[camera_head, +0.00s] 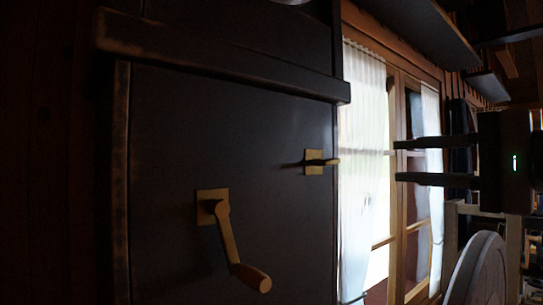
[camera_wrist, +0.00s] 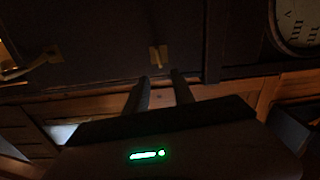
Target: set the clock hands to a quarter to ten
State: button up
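The clock (camera_wrist: 299,20) shows only in part at the top right of the wrist view. It has a pale round face with dark Roman numerals and a dark rim; its hands cannot be made out. My gripper (camera_head: 396,161) is at the right of the head view, its two dark fingers pointing left, apart and with nothing between them. In the wrist view my gripper (camera_wrist: 161,78) points up toward a dark panel (camera_wrist: 105,45), with the clock off to its right. No contact shows.
The dark panel (camera_head: 265,120) carries a brass crank with a wooden grip (camera_head: 230,240) and a smaller brass handle (camera_head: 314,161). A curtained window (camera_head: 365,150) lies behind. A grey round disc (camera_head: 480,270) is at the lower right. Space around my fingers looks free.

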aim_at(334, 162)
jog(key=p+x, duration=0.2)
jog(key=x, duration=1.3)
jog(key=shift+a+f, duration=0.1)
jog(key=shift+a, duration=0.05)
jog(key=shift+s, duration=0.1)
grip_shut()
